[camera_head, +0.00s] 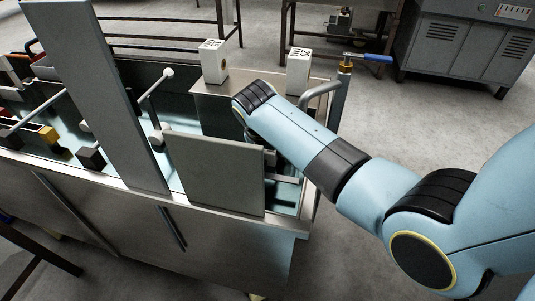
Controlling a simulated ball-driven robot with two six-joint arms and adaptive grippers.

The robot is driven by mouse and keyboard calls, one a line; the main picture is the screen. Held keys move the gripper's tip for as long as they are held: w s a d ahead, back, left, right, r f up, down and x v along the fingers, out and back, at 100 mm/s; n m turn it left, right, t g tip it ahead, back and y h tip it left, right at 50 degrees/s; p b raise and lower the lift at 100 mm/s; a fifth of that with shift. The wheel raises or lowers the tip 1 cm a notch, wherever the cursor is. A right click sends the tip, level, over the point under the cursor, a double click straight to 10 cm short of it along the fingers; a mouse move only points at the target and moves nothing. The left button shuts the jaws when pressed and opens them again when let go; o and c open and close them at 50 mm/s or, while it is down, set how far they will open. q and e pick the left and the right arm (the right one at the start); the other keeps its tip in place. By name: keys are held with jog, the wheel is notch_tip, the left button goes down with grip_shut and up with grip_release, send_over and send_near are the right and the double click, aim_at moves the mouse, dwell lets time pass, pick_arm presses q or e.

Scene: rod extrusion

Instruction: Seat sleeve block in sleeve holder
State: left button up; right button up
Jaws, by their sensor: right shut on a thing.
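My right arm reaches from the right over the metal tank, and its wrist bends down near the right end. My right gripper (270,158) shows only as a small dark part at the right edge of the upright grey panel (213,172). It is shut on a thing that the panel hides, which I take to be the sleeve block. I cannot make out the sleeve holder for certain; light bars (285,179) show inside the tank beside the gripper. I cannot tell whether block and holder touch. My left gripper is not in view.
A tall grey plate (105,95) leans up at the tank's front. Two white labelled blocks (214,62) (298,71) stand at the back edge. A blue-handled valve (368,57) is at the right end. A grey cabinet (458,45) stands behind, with open floor before it.

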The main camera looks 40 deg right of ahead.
jog(key=shift+r, duration=0.15)
jog(key=o, duration=1.4)
jog(key=shift+o, duration=0.2)
jog(key=p+v, duration=0.4)
jog(key=v, duration=0.8)
